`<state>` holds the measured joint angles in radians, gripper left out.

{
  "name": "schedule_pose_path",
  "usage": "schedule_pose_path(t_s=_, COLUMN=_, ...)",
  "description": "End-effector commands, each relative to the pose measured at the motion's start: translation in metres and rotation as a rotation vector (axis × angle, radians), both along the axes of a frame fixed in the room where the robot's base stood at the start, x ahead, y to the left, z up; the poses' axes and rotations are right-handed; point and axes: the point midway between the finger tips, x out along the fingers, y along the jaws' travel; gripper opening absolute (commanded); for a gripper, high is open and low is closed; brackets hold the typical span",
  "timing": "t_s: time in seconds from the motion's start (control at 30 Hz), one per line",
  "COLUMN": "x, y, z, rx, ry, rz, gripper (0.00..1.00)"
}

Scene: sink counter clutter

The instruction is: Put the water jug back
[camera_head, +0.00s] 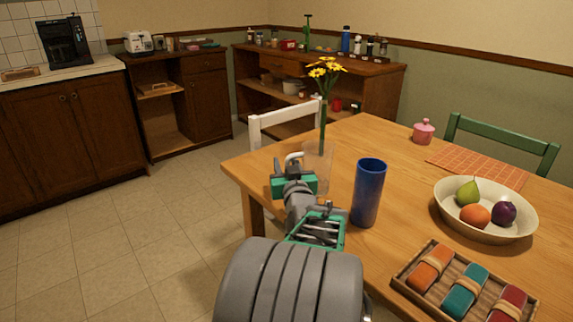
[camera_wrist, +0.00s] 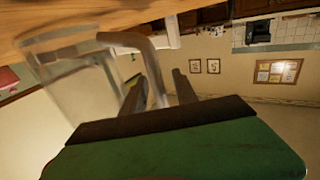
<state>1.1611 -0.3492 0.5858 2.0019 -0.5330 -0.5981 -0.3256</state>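The water jug (camera_head: 319,168) is clear glass and stands upright near the table's left edge. In the wrist view the jug (camera_wrist: 75,75) is at the upper left, with its picture upside down. Its handle (camera_wrist: 154,70) runs between the two fingers. My gripper (camera_head: 294,170) is at the handle side of the jug. In the wrist view my gripper (camera_wrist: 160,82) has its fingers apart, on either side of the handle, with a gap visible. Contact with the handle cannot be made out. My wrist hides part of the jug's lower side in the head view.
A blue tumbler (camera_head: 368,192) stands just right of the jug and my arm. Yellow flowers (camera_head: 325,72) rise on a green stem behind the jug. A fruit bowl (camera_head: 485,232), a tray of rolled cloths (camera_head: 428,287) and a pink pot (camera_head: 423,132) occupy the right side.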

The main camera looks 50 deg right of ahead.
Motion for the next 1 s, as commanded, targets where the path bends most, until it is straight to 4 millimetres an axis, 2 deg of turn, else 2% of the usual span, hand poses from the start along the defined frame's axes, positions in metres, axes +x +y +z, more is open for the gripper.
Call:
schedule_pose_path(t_s=0.17, x=-0.004, y=0.002, z=0.004, rx=0.000, ry=0.000, rz=-0.002, gripper=0.35)
schedule_pose_path(t_s=0.5, x=-0.067, y=0.056, z=0.004, rx=-0.002, ry=-0.001, rz=-0.007, gripper=0.35)
schedule_pose_path(t_s=0.7, x=-0.088, y=0.077, z=0.003, rx=-0.001, ry=0.000, rz=-0.003, gripper=0.35)
schedule_pose_path(t_s=0.87, x=-0.085, y=0.084, z=0.000, rx=0.008, ry=0.010, rz=0.016, gripper=0.35)
schedule_pose_path(t_s=0.97, x=-0.054, y=0.108, z=-0.018, rx=0.062, ry=0.078, rz=0.111, gripper=0.35)
schedule_pose_path(t_s=1.0, x=-0.035, y=0.127, z=-0.031, rx=0.101, ry=0.130, rz=0.173, gripper=0.35)
